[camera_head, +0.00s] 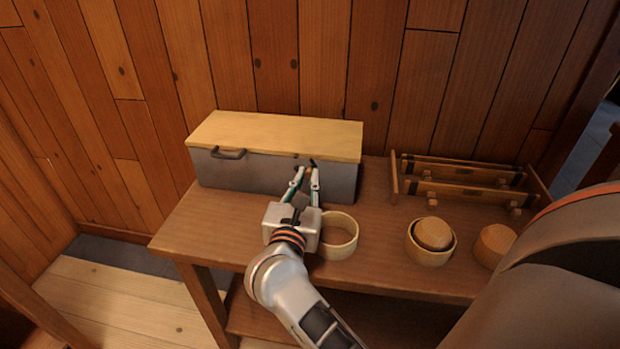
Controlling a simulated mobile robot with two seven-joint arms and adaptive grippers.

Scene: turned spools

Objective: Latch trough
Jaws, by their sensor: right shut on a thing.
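The trough (272,176) is a long grey box with a flat pale wooden lid (275,133), standing at the back of the wooden bench. The lid lies flat on top, with no clear gap. A dark bar handle (229,154) sits on the left of its front face. My right gripper (307,174) is at the right part of the trough's front, its fingers closed around a small latch (311,163) just under the lid edge. The fingertips hide most of the latch, so its exact position cannot be told. My left gripper is out of view.
An empty round wooden ring or cup (340,252) stands close beside my right gripper. Further right are a bowl (430,258) with a round wooden piece in it, another round piece (493,245) and a wooden rack (462,192). The bench's left front is clear.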

